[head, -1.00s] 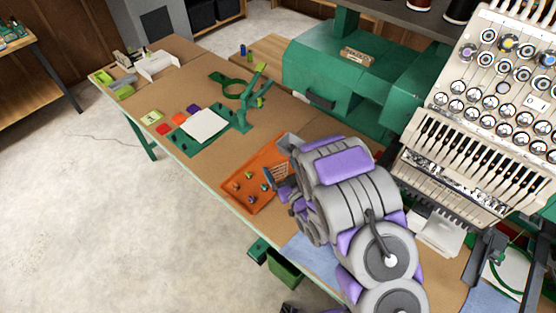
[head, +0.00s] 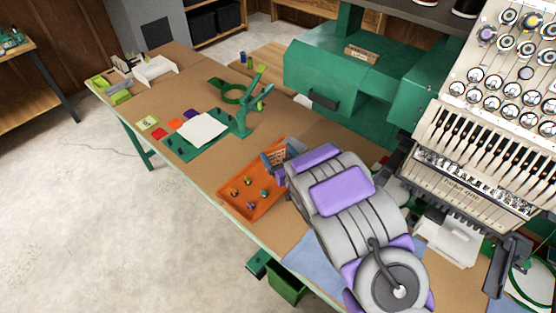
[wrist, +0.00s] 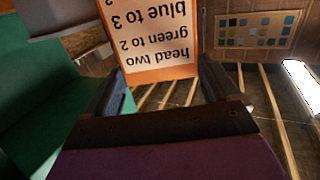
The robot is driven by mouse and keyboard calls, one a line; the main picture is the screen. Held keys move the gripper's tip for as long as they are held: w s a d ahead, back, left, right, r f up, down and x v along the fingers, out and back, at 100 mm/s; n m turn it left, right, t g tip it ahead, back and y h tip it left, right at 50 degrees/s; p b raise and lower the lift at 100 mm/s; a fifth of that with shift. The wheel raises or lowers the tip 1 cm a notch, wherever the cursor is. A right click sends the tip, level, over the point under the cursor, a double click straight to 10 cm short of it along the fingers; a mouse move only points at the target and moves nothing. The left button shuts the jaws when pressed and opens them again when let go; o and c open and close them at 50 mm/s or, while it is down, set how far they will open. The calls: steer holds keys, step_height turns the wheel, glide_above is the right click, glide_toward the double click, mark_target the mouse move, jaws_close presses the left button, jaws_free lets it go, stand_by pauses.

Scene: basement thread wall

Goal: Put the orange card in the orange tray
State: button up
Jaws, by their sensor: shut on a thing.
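The orange card (wrist: 155,40) has an orange edge and a white face with printed lines, upside down in the wrist view. It also shows small in the head view (head: 273,158), held up at the far right part of the orange tray. My gripper (wrist: 165,78) is shut on the card's near end. In the head view my gripper (head: 282,170) is partly hidden by my arm. The orange tray (head: 264,206) lies flat on the bench, with several small coloured pieces in it. My arm hides what lies right of the tray.
A green board with a white sheet (head: 202,131) and coloured cards lie left of the tray. A green stand (head: 243,115) rises behind. A large green machine (head: 345,75) and a keyed machine (head: 480,140) stand right. Bare bench shows between board and tray.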

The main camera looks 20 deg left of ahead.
step_height(320, 180, down, 2)
steer(key=shift+r, duration=0.1)
steer(key=o, duration=0.8)
steer(key=shift+p+v, duration=3)
steer(key=shift+v, duration=3)
